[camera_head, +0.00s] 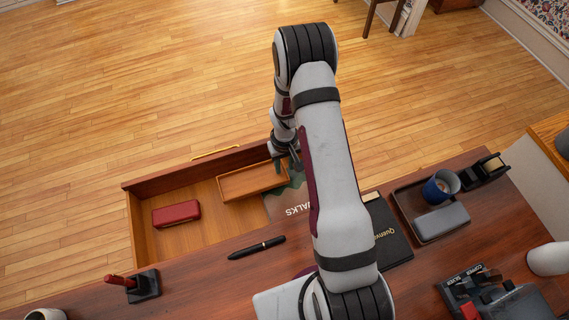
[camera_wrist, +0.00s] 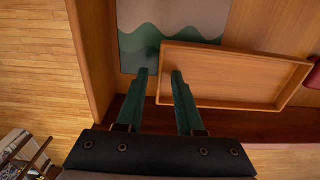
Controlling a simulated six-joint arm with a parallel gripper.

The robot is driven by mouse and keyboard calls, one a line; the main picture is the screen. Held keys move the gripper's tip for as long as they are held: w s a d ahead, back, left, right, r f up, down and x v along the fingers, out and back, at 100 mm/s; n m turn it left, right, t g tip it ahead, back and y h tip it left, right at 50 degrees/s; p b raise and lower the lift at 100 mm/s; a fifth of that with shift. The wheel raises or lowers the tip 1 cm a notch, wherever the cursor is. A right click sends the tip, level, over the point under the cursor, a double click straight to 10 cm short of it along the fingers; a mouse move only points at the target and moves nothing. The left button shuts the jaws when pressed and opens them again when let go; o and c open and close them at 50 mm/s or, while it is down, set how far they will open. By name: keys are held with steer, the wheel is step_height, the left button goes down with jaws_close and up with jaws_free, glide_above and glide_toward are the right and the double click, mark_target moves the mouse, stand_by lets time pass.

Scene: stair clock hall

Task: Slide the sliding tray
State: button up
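The sliding tray (camera_head: 248,181) is a shallow, empty wooden tray inside the open desk drawer (camera_head: 165,233), towards its right part. It also shows in the wrist view (camera_wrist: 230,76). My gripper (camera_head: 284,162) is over the drawer at the tray's right end. In the wrist view my gripper (camera_wrist: 160,72) has two green fingers standing apart, with the tray's near end wall appearing between their tips. I cannot tell whether either finger touches the wall. My arm hides part of the drawer's right end in the head view.
A red case (camera_head: 176,213) lies in the drawer left of the tray. A booklet with green waves (camera_head: 285,203) lies beside the tray. On the desktop are a black pen (camera_head: 257,247), a dark book (camera_head: 391,240) and a blue mug (camera_head: 440,187).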

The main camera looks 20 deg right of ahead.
step_height(320, 180, up, 16)
stand_by(0.4)
steer(key=s+a+r+m, duration=0.2)
steer(key=s+a+r, duration=0.2)
steer(key=s+r, duration=0.55)
steer(key=s+a+r+m+y, duration=0.1)
steer(key=s+a+r, duration=0.1)
steer(key=s, duration=0.5)
steer(key=s+a+r+m, duration=0.2)
steer(key=s+r, duration=0.1)
steer(key=s, duration=0.5)
steer(key=shift+s+a+m+y, duration=0.2)
steer(key=shift+a+m+y, duration=0.1)
steer(key=shift+a+y, duration=0.1)
